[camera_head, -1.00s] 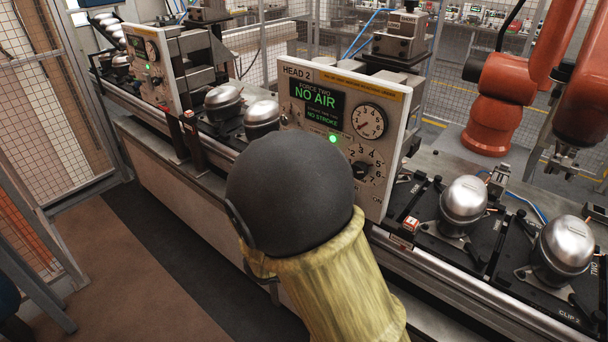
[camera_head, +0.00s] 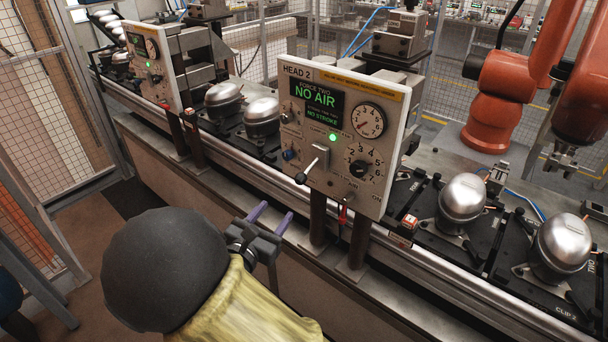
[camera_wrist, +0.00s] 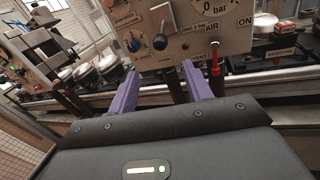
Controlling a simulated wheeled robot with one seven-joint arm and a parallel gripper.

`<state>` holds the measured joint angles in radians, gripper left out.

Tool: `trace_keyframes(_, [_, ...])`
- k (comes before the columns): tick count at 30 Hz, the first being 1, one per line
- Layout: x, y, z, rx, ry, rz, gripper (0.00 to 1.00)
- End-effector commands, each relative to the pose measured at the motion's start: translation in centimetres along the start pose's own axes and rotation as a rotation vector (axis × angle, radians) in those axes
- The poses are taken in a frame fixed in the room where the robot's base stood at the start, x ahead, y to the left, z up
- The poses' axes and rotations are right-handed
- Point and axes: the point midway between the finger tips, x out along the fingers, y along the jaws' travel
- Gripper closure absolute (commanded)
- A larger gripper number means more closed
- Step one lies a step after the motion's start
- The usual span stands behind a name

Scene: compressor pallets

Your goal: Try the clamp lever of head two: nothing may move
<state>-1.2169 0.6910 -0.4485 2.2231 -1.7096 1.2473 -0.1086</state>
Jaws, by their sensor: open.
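The head two panel (camera_head: 293,98) reads "HEAD 2", "NO AIR" and "NO STROKE", with a lit green lamp. A lever with a black ball knob (camera_head: 301,178) sticks out low on its left side; its knob (camera_wrist: 160,42) also shows in the wrist view. I cannot read a label that names it the clamp lever. A red-handled part (camera_head: 343,215) hangs under the panel, near "VENT" and "AIR" in the wrist view. My gripper (camera_head: 271,218) is open and empty, its purple fingers pointing toward the panel. It is apart from the lever, lower and to the left in the head view.
A rail runs along the bench front (camera_head: 440,262). Silver compressors (camera_head: 464,198) sit on black pallets right of the panel, and others stand to its left. Another panel (camera_head: 140,50) is farther left. Dark posts stand under head two. An orange robot arm (camera_head: 490,122) is behind.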

Motion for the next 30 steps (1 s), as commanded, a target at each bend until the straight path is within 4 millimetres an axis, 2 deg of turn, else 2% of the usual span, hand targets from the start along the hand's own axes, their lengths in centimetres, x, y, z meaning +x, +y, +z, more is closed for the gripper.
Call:
trace_keyframes(24, [14.1,-0.1,0.3,0.001,-0.001,-0.003,0.50])
trace_keyframes(30, [16.0,-0.1,0.1,0.000,0.000,-0.002,0.50])
